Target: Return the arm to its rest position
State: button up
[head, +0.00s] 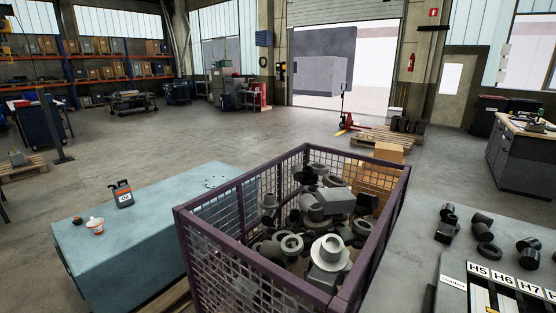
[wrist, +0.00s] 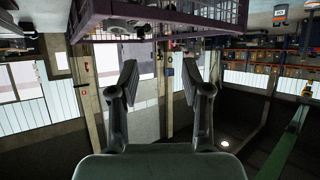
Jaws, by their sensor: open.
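My gripper (wrist: 160,85) shows in the wrist view with its two fingers spread apart. Nothing is between the fingers. The wrist picture is upside down, with the purple mesh crate (wrist: 200,14) at its top edge, beyond the fingertips and apart from them. My arm and gripper do not show in the head view.
The purple mesh crate (head: 190,232) full of dark metal parts (head: 310,205) stands in the middle of the head view. A blue-green bench (head: 150,225) with a dark canister (head: 122,194) is left of it. A grey table (head: 400,290) with loose fittings is right. Open floor lies behind.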

jog(key=s+a+r+p, duration=0.1)
jog(key=s+a+r, duration=0.1)
jog(key=a, duration=0.2)
notch_tip(320, 180, up, 30)
jog(key=d+p, duration=0.1)
jog(key=p, duration=2.9)
jog(key=shift+w+n+y+p, duration=0.15)
jog(key=shift+n+y+p, duration=0.15)
jog(key=shift+p, duration=0.1)
